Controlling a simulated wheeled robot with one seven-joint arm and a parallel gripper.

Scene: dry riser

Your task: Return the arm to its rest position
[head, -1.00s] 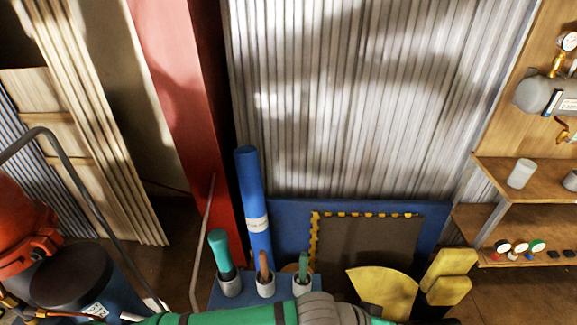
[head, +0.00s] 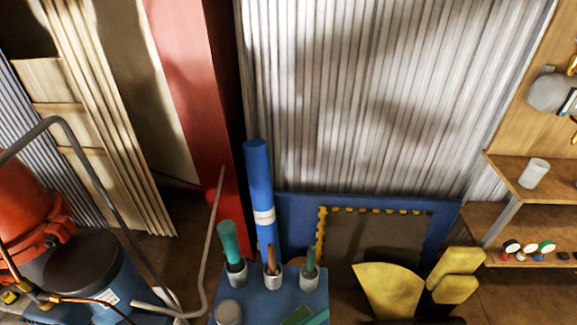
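My gripper is not in view, so I cannot see its fingers or whether it holds anything. Only small green pieces (head: 305,317) show at the bottom edge. I cannot tell whether they belong to my arm or lie on the blue stand.
A blue stand (head: 250,303) at the bottom centre bears several grey cups with handled tools. A blue tube (head: 258,190) rises behind it. A red column (head: 200,90), corrugated wall (head: 350,90), yellow pieces (head: 388,290), orange-topped vacuum (head: 30,215) and wooden shelf (head: 515,175) surround it.

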